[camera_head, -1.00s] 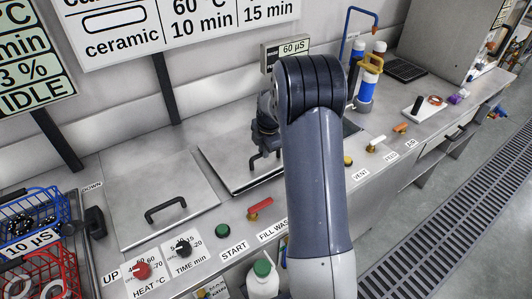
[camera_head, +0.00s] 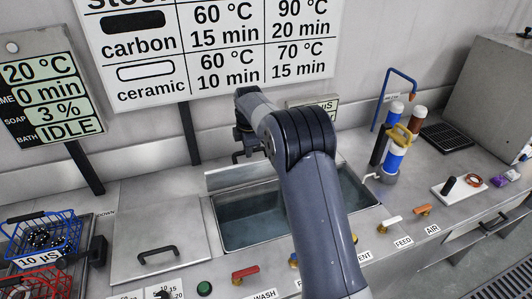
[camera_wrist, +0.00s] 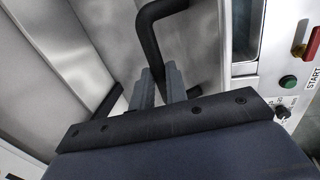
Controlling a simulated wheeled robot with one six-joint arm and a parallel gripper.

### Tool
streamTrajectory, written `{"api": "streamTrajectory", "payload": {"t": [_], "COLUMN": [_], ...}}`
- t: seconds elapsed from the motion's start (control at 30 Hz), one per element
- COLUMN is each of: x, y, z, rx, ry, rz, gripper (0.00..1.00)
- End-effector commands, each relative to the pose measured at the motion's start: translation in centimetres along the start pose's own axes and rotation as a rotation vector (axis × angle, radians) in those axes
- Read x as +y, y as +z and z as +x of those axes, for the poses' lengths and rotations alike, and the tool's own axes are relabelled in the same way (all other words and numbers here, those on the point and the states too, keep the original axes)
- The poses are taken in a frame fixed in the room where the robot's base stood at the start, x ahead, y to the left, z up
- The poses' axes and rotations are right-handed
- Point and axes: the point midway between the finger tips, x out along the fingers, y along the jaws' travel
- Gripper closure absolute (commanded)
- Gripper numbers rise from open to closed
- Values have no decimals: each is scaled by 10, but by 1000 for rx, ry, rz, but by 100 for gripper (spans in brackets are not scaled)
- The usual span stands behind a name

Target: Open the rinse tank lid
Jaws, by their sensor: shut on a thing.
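The rinse tank lid (camera_head: 226,178) stands raised, close to upright, at the back of its tank, partly hidden by my arm. The rinse tank (camera_head: 240,228) below is uncovered and shows water inside. My gripper (camera_head: 243,150) is at the raised lid, shut on its black handle. In the wrist view my gripper (camera_wrist: 160,76) has its two grey fingers at the black bar handle (camera_wrist: 150,30), in front of the grey metal lid.
A second lid (camera_head: 140,220) with a black handle lies shut to the left. Wire baskets (camera_head: 45,240) stand at far left. Coloured valves (camera_head: 245,272) and a green START button (camera_head: 204,288) line the front.

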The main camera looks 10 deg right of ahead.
Motion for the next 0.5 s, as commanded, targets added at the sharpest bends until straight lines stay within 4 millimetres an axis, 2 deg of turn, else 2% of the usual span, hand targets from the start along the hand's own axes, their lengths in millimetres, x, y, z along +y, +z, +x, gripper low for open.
{"api": "streamTrajectory", "payload": {"t": [0.2,0.5], "x": [24,48], "y": [-7,-8], "z": [3,5], "rx": [0,0], "ry": [-5,-9], "rz": [-1,-1], "gripper": [100,100]}}
